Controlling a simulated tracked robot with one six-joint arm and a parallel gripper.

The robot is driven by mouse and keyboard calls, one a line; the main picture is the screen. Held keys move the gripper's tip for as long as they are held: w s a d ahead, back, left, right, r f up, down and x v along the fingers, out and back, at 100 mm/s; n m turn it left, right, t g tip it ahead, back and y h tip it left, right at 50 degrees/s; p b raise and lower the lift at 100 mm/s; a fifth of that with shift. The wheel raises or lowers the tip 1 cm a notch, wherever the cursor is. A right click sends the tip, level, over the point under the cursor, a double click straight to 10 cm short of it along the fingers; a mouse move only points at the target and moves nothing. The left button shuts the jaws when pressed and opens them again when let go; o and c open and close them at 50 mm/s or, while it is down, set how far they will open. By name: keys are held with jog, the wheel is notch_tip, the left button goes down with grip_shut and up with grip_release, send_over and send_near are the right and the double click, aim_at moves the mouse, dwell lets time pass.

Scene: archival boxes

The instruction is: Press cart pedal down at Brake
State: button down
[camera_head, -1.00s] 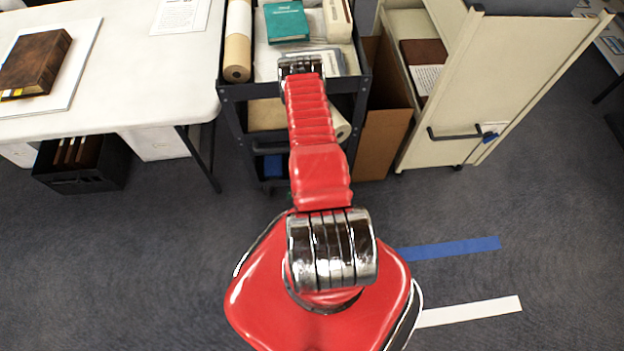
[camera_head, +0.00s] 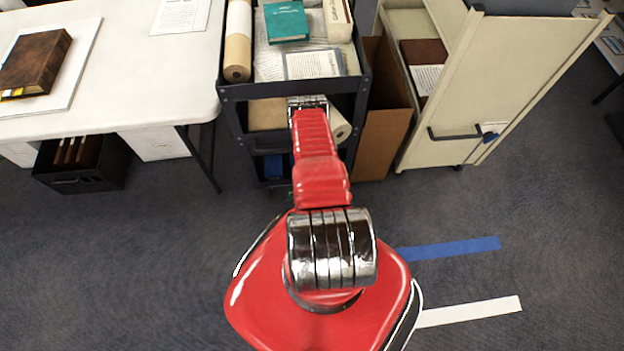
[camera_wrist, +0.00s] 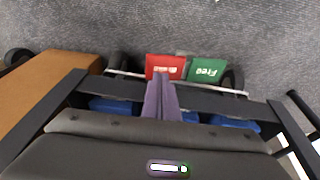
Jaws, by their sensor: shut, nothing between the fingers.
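The dark metal cart (camera_head: 238,92) stands ahead of me in the head view, with my red arm in front of it. In the wrist view, a red pedal (camera_wrist: 166,66) and a green pedal (camera_wrist: 206,70) sit side by side at the cart's base. The green one's label appears to read "Free"; the red one's is too blurred to read surely. My gripper (camera_wrist: 160,78) is shut and empty, its fingertips appearing just below the red pedal in the picture. I cannot tell whether they touch it. The gripper is hidden in the head view.
A cardboard sheet (camera_head: 385,125) and a cream cart (camera_head: 480,90) stand close on the right. A white table (camera_head: 130,80) is at left, with a black box (camera_head: 80,178) under it. Blue tape (camera_head: 450,248) and white tape (camera_head: 470,311) mark the open floor.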

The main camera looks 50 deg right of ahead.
jog(key=shift+s+d+f, duration=0.1)
jog(key=shift+f, duration=0.7)
jog(key=shift+s+d+f, duration=0.35)
jog(key=shift+s+f, duration=0.15)
jog(key=shift+f, duration=0.05)
jog(key=shift+s+d+f, duration=0.35)
jog(key=shift+d+f, duration=0.05)
jog(key=shift+f, duration=0.3)
jog(key=shift+r, duration=0.15)
jog(key=v, duration=1.3)
jog(key=shift+r, duration=0.25)
